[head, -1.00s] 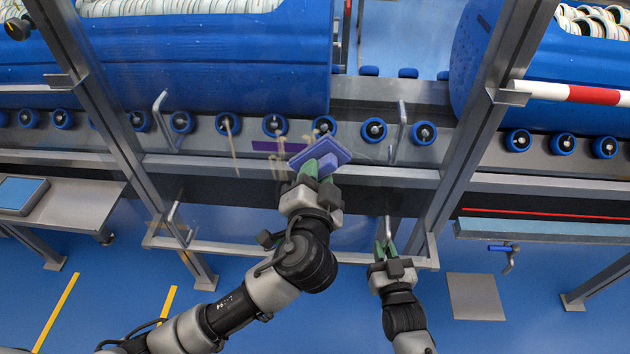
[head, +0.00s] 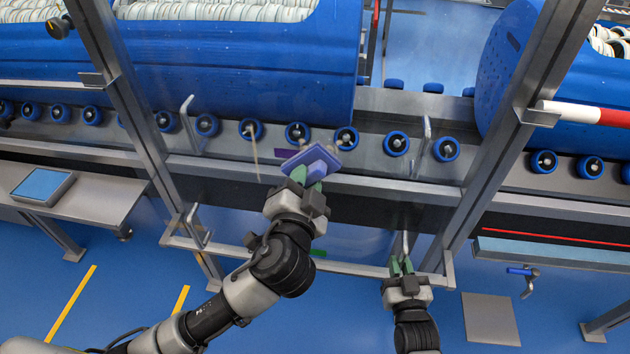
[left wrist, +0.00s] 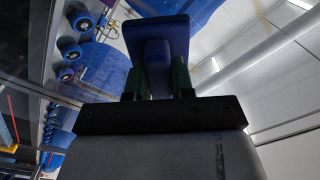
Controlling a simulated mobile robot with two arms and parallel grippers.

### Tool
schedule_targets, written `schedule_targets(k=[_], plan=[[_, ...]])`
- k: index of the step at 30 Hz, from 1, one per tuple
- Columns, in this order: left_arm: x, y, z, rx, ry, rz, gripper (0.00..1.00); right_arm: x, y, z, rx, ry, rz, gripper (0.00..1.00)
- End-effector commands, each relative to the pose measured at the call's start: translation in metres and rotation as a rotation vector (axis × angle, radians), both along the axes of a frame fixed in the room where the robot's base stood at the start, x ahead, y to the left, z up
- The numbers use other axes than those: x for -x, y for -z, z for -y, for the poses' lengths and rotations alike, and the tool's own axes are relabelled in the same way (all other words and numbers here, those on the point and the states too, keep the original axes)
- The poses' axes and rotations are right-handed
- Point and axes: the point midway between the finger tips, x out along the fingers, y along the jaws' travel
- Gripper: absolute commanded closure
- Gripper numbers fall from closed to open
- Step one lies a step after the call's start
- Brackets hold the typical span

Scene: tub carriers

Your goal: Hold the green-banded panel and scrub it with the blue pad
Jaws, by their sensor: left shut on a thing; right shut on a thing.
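The blue pad (head: 311,159) is in my left gripper (head: 303,186), which is shut on its handle. The pad lies over the clear panel, near its purple band; I cannot tell whether it touches. In the left wrist view the pad (left wrist: 160,35) stands between the green fingers. The panel has a metal lower rail (head: 345,267), several bar handles and a small green band (head: 318,253) low down, partly beside my left arm. A pale streak (head: 255,152) shows left of the pad. My right gripper (head: 402,265) is shut on the lower right handle (head: 405,243).
Steel posts (head: 117,85) and (head: 492,135) flank the panel. Behind it are blue tubs (head: 240,75) and a conveyor with blue rollers (head: 396,143). A bench (head: 90,205) stands left. A red-and-white bar (head: 585,113) and a blue-handled hook (head: 524,272) are at right.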

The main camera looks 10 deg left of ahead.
Motion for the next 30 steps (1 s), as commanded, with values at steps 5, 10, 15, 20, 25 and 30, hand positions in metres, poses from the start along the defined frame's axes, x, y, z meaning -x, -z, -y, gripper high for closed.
schedule_targets(k=[5,10,15,20,25,30], plan=[[0.0,0.0,-0.016,-0.001,-0.001,0.0,0.96,0.001,0.002,0.0,0.003,-0.001,-0.006,1.0],[-0.001,0.0,-0.022,0.0,0.0,-0.001,0.96,0.001,0.003,0.0,0.003,-0.001,-0.006,1.0],[-0.001,0.0,-0.037,-0.002,-0.001,0.0,0.96,0.001,0.003,0.0,0.004,-0.001,-0.007,1.0],[-0.002,0.0,-0.05,-0.003,-0.002,0.001,0.96,0.001,0.003,0.0,0.003,-0.001,-0.006,1.0],[-0.003,0.0,-0.057,-0.002,-0.002,0.001,0.96,0.001,0.003,0.0,0.003,-0.001,-0.006,1.0],[-0.002,0.0,-0.066,-0.004,-0.005,0.001,0.96,0.002,0.003,0.0,0.003,0.0,-0.005,1.0]])
